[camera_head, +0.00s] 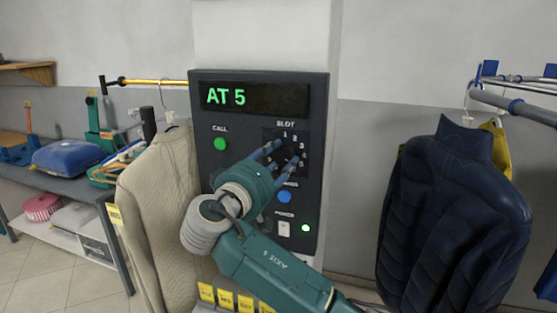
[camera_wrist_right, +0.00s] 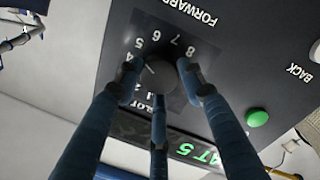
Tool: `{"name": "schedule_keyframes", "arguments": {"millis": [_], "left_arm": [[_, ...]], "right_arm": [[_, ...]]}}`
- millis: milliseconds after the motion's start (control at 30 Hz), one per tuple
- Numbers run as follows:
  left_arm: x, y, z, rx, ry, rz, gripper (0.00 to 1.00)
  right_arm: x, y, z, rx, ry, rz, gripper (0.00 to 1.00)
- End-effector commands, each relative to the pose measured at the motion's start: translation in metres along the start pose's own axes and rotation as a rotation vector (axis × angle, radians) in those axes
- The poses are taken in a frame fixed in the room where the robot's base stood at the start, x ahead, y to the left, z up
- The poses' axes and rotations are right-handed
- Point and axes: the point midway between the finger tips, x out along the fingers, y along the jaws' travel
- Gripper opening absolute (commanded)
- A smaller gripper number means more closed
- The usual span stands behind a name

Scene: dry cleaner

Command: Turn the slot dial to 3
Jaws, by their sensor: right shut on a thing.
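The dark round slot dial (camera_wrist_right: 165,82) sits on the black control panel (camera_wrist_right: 90,65), inside a ring of white numbers. Its short white mark points between the 4 and the 5, as far as I can tell. The green display (camera_head: 250,97) reads "AT 5". My right gripper (camera_head: 286,152) reaches up to the panel with its blue fingers around the dial. In the wrist view the right gripper (camera_wrist_right: 165,85) is shut on the dial, with fingers on both sides and one below. The 3 is hidden by a finger there. My left gripper is not in view.
A green call button (camera_head: 220,144), a blue button (camera_head: 284,197) and a power switch (camera_head: 284,229) are near the dial. A beige garment (camera_head: 155,200) hangs close on the left. A dark puffer jacket (camera_head: 450,215) hangs on the right.

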Motion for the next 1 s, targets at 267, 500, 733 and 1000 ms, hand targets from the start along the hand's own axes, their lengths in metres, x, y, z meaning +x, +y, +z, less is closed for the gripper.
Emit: {"name": "schedule_keyframes", "arguments": {"millis": [267,500,733,1000], "left_arm": [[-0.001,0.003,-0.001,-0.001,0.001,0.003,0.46],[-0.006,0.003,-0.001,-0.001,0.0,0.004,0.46],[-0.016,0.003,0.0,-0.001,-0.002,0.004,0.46],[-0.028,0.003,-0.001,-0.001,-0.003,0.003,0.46]], "right_arm": [[0.001,0.0,0.002,-0.197,0.011,0.017,0.12],[0.001,0.001,0.002,-0.423,0.027,0.035,0.12],[0.002,0.002,0.002,-0.635,0.041,0.053,0.12],[0.002,0.003,0.002,-0.833,0.056,0.069,0.12]]}}
